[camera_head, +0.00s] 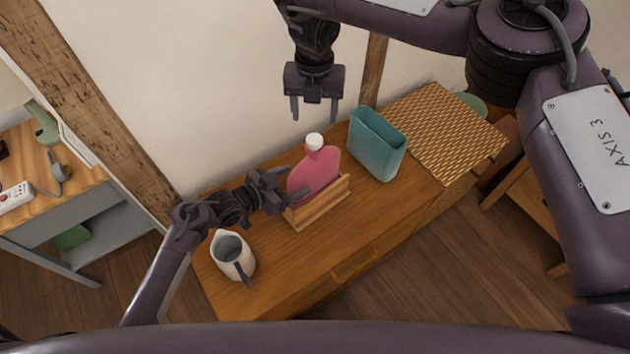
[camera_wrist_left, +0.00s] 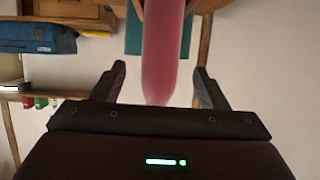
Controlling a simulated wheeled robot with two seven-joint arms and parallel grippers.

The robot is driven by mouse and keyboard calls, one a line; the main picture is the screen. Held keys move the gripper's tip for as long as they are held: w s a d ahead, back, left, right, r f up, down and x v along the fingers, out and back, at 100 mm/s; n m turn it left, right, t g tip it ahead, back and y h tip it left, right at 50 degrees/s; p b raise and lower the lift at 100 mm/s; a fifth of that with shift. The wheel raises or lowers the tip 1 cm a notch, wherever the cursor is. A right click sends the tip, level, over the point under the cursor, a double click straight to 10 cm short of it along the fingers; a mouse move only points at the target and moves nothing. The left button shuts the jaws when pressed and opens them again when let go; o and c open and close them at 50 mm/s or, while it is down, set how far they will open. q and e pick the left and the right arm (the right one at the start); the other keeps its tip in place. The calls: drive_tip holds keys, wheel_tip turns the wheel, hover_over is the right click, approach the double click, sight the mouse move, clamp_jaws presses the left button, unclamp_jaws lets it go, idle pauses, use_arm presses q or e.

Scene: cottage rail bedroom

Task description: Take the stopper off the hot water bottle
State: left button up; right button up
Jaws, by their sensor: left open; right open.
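The pink hot water bottle (camera_head: 314,172) stands upright in a wooden holder (camera_head: 319,204) on the wooden chest. Its white stopper (camera_head: 315,141) sits on the neck at the top. My left gripper (camera_head: 289,186) is open at the bottle's left side. In the left wrist view the bottle (camera_wrist_left: 166,50) lies between the open fingers (camera_wrist_left: 160,85), with gaps visible on both sides. My right gripper (camera_head: 315,108) is open and empty above and behind the stopper, fingers pointing down. The stopper is outside the left wrist view.
A teal container (camera_head: 377,145) stands right of the bottle, and a woven mat (camera_head: 446,134) lies beyond it. A white jug (camera_head: 232,256) with a dark handle stands at the chest's left end, near my left arm. The wall is close behind.

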use_arm(q)
drive_tip(key=shift+w+d+f, duration=0.15)
drive_tip(key=shift+w+d, duration=0.1)
drive_tip(key=shift+d, duration=0.05)
drive_tip(key=shift+c, duration=0.3)
